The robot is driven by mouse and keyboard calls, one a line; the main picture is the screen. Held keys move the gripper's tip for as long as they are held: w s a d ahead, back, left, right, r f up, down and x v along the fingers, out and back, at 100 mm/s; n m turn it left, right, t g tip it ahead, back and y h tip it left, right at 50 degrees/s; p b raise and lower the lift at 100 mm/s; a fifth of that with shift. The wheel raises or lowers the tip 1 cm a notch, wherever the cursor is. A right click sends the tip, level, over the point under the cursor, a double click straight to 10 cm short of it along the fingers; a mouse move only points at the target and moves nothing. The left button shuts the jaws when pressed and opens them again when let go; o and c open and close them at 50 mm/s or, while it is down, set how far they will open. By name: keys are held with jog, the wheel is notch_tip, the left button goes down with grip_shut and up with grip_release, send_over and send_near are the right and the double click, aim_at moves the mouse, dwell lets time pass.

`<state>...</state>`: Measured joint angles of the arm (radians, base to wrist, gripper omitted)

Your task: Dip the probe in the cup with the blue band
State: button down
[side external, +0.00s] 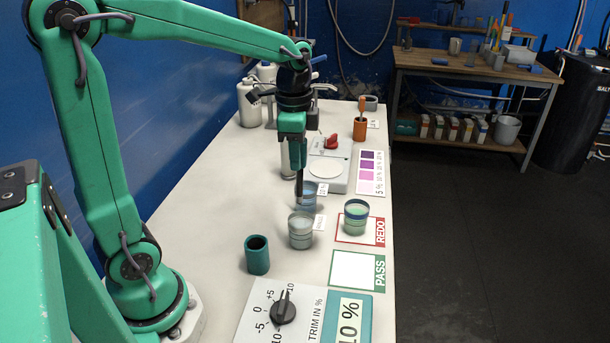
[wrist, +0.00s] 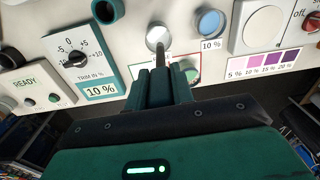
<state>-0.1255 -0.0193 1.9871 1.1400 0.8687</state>
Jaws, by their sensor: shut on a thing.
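My gripper (side external: 297,148) is shut on the dark, thin probe (side external: 299,188), which points down. In the side view the probe's lower end overlaps a bluish cup (side external: 310,200); whether it is inside or in front I cannot tell. In the wrist view the probe (wrist: 161,48) overlaps the near edge of a pale cup (wrist: 157,35), and the bluish cup (wrist: 210,22) is to the right. The pale cup (side external: 301,232) stands nearer the side camera. A green-filled cup (side external: 356,218) with dark blue around its upper part stands on the REDO square (side external: 376,238).
A teal holder (side external: 257,256) stands near the trim dial box (side external: 283,310). A white PASS square (side external: 355,269) is empty. A scale-like device (side external: 325,172), a purple colour chart (side external: 371,170) and an orange cup (side external: 360,130) stand farther back. White bottles stand by the wall.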

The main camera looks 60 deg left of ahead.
jog(key=shift+w, duration=0.15)
dwell(0.4)
jog(key=w+d+r, duration=0.1)
jog(key=w+d, duration=0.3)
jog(key=w, duration=0.9)
jog(key=shift+w+r, duration=0.15)
jog(key=shift+w, duration=0.15)
jog(key=shift+f, duration=0.2)
notch_tip(320, 180, down, 12)
dwell(1.5)
jog(key=shift+r, duration=0.15)
dwell(2.9)
